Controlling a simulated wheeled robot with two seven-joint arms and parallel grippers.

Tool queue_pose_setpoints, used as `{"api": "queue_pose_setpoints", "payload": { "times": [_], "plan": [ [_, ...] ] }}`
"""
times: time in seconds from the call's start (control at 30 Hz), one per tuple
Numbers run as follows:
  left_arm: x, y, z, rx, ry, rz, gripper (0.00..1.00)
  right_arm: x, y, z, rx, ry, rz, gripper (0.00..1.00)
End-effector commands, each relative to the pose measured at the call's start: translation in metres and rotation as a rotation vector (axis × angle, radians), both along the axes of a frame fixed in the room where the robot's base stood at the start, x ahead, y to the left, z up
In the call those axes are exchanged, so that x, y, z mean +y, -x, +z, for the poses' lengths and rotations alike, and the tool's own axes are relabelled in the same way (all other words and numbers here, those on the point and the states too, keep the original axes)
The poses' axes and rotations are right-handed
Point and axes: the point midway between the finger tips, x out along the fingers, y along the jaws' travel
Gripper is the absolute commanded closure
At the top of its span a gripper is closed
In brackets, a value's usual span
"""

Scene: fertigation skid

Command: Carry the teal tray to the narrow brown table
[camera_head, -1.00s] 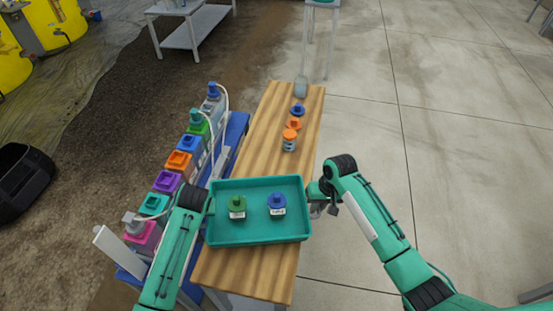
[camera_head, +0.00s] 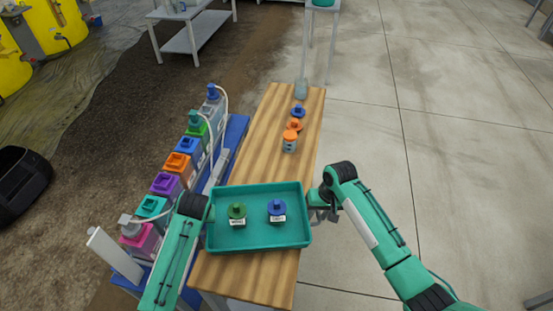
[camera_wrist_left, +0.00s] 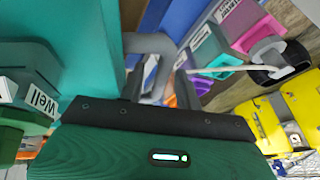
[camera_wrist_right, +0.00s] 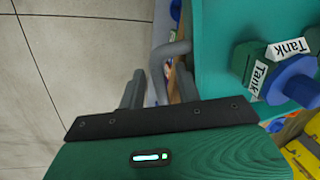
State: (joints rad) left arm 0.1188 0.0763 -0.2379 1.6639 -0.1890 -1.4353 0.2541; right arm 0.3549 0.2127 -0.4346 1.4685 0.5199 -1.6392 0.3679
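My right gripper (camera_wrist_right: 158,92) appears shut on the tray's grey right handle (camera_wrist_right: 157,62). My left gripper (camera_wrist_left: 158,92) appears shut on its left handle (camera_wrist_left: 150,44); in the head view my left arm hides that grip.
A row of coloured-cap containers (camera_head: 177,164) with hoses lines a blue stand at left. A grey table (camera_head: 190,30) stands at the back. The concrete floor at right is clear.

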Motion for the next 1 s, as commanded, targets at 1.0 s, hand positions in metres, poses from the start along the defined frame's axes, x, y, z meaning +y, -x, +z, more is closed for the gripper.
{"api": "queue_pose_setpoints", "payload": {
  "times": [1.0],
  "plan": [
    [-0.024,0.045,0.109,0.000,0.000,0.000,0.66,-0.004,-0.001,0.018,-0.003,0.000,-0.001,0.66]
  ]
}}
